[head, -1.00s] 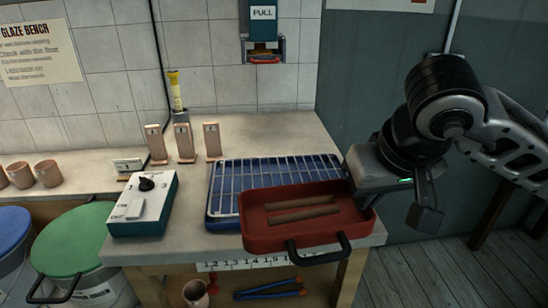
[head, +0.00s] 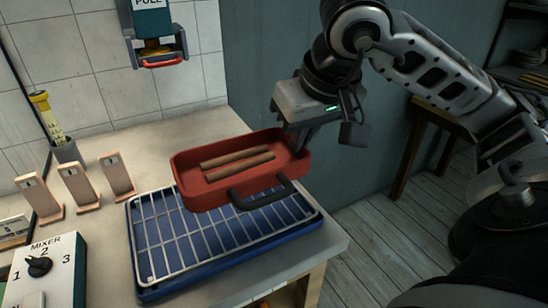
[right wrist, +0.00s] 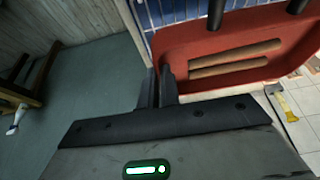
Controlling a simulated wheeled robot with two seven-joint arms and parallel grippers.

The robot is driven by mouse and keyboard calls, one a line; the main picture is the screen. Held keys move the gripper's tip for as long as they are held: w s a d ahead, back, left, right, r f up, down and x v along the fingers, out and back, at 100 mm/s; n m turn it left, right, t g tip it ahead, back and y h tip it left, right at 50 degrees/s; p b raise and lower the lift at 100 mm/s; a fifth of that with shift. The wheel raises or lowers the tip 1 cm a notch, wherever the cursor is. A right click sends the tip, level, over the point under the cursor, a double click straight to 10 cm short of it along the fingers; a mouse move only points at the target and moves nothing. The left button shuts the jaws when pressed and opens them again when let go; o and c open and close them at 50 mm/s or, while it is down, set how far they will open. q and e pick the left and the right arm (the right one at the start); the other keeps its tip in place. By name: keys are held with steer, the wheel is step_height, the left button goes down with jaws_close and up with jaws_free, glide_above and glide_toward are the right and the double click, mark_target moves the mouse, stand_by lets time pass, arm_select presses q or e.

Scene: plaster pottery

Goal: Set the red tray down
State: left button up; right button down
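The red tray (head: 191,188) has a dark handle (head: 262,194) on its near side and two brown clay rolls (head: 238,163) lying in it. My right gripper (head: 300,142) is shut on the tray's right end wall. The tray appears held above the back part of the wire rack on the blue base (head: 165,258); the exact gap cannot be told. In the right wrist view the fingers (right wrist: 158,88) close at the edge of the tray (right wrist: 205,45). My left gripper is not in view.
The worktop (head: 120,140) carries several upright tan test tiles (head: 75,188), a mixer control box (head: 45,270) and a grey holder with a yellow tool (head: 65,150). A pull box (head: 155,40) hangs on the tiled wall. Bare worktop lies behind the rack.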

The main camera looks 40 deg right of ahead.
mark_target(280, 141)
steer(key=w+f, duration=0.3)
steer(key=w+d+f, duration=0.1)
steer(key=w+f, duration=0.2)
steer(key=w, duration=0.1)
steer(key=shift+d+f, duration=0.15)
steer(key=shift+d, duration=0.05)
steer(key=shift+s+x, duration=0.2)
steer(key=shift+x, duration=0.75)
steer(key=shift+s+x, duration=0.2)
steer(key=shift+x, duration=0.7)
steer(key=shift+a+f, duration=0.1)
steer(key=shift+f, duration=0.1)
steer(key=shift+f, duration=0.15)
steer(key=c, duration=2)
jaws_free()
steer(key=o, duration=0.4)
